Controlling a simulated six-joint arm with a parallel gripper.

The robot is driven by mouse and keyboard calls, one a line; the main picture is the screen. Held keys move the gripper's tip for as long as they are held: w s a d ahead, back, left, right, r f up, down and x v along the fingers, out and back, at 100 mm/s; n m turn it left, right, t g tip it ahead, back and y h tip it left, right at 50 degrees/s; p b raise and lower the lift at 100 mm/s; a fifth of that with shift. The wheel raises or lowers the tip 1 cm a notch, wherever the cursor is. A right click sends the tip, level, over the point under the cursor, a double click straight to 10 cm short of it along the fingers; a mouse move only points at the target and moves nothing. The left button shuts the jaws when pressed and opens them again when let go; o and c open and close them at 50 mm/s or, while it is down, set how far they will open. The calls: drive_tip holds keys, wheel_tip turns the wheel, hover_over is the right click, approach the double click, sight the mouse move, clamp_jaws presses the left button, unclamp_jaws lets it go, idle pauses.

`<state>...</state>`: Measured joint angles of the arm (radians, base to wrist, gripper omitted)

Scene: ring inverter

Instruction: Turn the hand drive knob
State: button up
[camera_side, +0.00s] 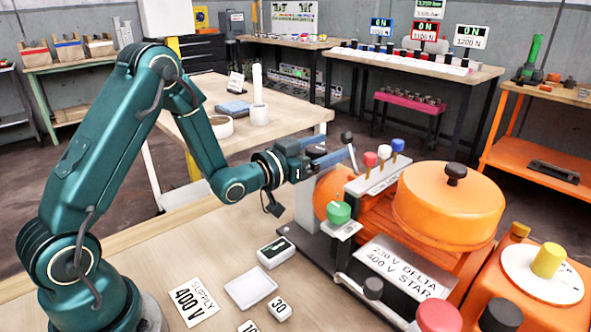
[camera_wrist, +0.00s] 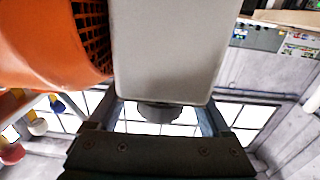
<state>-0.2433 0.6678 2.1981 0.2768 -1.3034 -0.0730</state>
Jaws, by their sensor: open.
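My gripper (camera_side: 336,148) is at the left end of the orange machine (camera_side: 448,208), beside its row of coloured knobs. In the wrist view my gripper (camera_wrist: 160,108) is open, with one finger at each side of a dark round knob (camera_wrist: 160,113). This knob sits against the end of a pale grey housing (camera_wrist: 168,50). I see no clear contact between the fingers and the knob. A black ball-topped lever (camera_side: 347,137) shows by the fingertips in the side view. No label tells which part is the hand drive knob.
Red (camera_side: 370,159), white and blue knobs stand close right of my gripper. A green button (camera_side: 339,212) and a nameplate (camera_side: 395,270) are in front. A supply card (camera_side: 194,300) and small blocks lie on the bench. A second table (camera_side: 290,124) stands behind.

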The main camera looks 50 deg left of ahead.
sight(308, 155)
drive_tip(key=s, duration=0.5)
drive_tip(key=shift+a, duration=0.1)
wheel_tip(308, 155, up, 5)
drive_tip(key=shift+r+g+y, duration=0.1)
drive_tip(key=shift+g+y, duration=0.3)
drive_tip(key=shift+s+g, duration=0.15)
drive_tip(key=shift+g, duration=0.25)
drive_tip(key=s+d+g, duration=0.3)
drive_tip(key=s+g, duration=0.2)
drive_tip(key=s, duration=0.6)
drive_tip(key=s+d+g, duration=0.2)
drive_tip(key=s+g, duration=0.4)
drive_tip(key=s, duration=0.6)
drive_tip(key=shift+m, duration=0.9)
drive_tip(key=shift+s+d+f, duration=0.1)
drive_tip(key=shift+d+f, duration=0.05)
drive_tip(key=shift+f, duration=1.1)
drive_tip(key=shift+s+d+f, duration=0.1)
drive_tip(key=shift+f, duration=1.15)
